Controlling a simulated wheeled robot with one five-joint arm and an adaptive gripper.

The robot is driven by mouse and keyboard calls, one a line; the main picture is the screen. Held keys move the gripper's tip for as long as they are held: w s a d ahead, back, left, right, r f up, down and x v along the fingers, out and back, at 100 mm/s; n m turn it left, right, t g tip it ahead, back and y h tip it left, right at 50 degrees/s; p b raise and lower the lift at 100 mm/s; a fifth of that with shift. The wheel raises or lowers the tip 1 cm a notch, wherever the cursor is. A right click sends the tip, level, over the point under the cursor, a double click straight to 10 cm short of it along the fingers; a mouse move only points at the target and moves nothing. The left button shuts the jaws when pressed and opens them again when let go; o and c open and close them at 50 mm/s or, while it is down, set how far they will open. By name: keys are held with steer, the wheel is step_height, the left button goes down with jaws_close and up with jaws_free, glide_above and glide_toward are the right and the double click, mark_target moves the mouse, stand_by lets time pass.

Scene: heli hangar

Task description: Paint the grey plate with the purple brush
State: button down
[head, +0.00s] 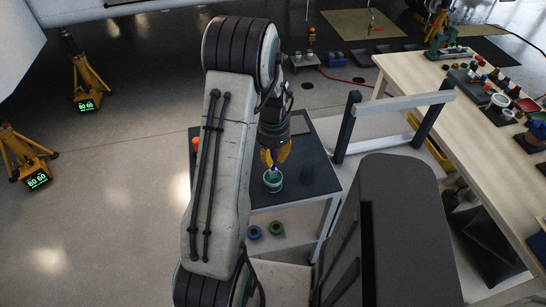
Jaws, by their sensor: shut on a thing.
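My gripper (275,158) has yellow fingers and points down over a small dark-topped table (318,150). It is shut on a thin, bluish-purple piece, likely the handle of the purple brush (271,168). The brush's lower end is at or inside the mouth of a teal pot (272,186) on the table; its bristles are hidden. A pale grey bar or plate (405,103) is held between two dark posts to the right of the table. I cannot tell for sure that it is the grey plate.
A wooden workbench (400,68) with many small items runs along the right. Blue (254,232) and green (277,228) rolls lie on the table's lower shelf. Yellow jacks (90,85) stand at the left. The floor between them and the table is clear.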

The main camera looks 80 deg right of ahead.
steer(key=shift+r, duration=0.1)
steer(key=shift+r+p, duration=2.4)
steer(key=shift+r, duration=1)
